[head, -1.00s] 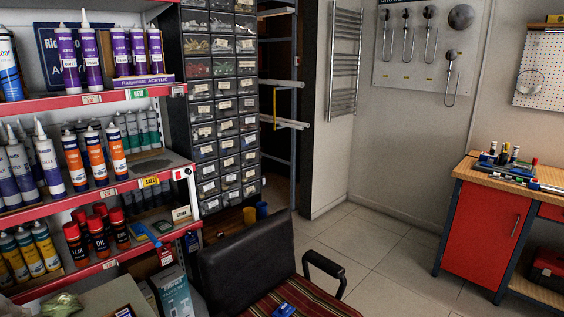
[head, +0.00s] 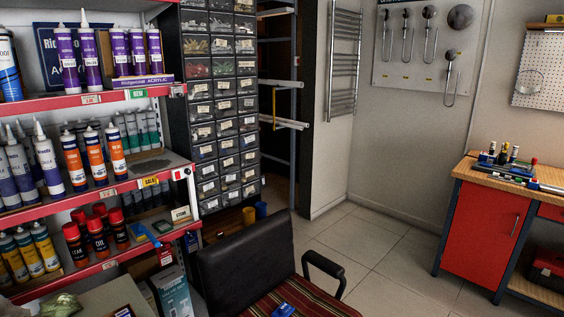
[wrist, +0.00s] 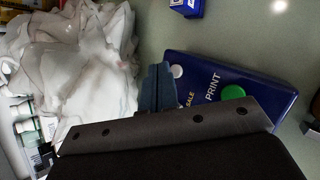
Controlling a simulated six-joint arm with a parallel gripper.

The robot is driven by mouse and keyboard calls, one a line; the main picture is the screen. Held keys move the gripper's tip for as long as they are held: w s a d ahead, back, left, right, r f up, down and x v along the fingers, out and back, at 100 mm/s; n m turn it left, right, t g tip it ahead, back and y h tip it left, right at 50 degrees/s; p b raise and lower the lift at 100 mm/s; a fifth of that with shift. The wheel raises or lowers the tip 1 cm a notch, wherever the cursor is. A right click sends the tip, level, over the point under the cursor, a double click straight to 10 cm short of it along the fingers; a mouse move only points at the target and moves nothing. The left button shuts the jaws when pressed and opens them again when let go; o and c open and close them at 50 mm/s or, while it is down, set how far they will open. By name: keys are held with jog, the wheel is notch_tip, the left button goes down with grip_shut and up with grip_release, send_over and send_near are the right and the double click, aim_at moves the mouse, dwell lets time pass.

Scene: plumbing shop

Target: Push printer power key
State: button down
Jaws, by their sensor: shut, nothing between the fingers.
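The printer (wrist: 262,95) is a dark blue box with the words PRINT and SALE, seen in the wrist view right of my gripper. It carries a round green button (wrist: 233,92) and a smaller round pale button (wrist: 177,71). I cannot read which of them is the power key. My gripper (wrist: 158,78) is shut and empty, with its tips just left of the pale button. I cannot tell whether they touch the printer. My gripper's body hides the printer's lower part. Neither the gripper nor the printer can be made out in the head view.
Crumpled white plastic bags (wrist: 85,55) lie left of my gripper. A small blue box (wrist: 187,7) is beyond it on the grey-green counter (wrist: 245,35). In the head view, a black chair (head: 245,262) stands by stocked shelves (head: 90,190), with a red cabinet (head: 485,230) at right.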

jog(key=shift+f, duration=0.15)
jog(key=shift+f, duration=0.3)
jog(key=shift+f, duration=0.15)
dwell(0.3)
jog(key=shift+r, duration=0.6)
notch_tip(320, 180, up, 6)
dwell(0.7)
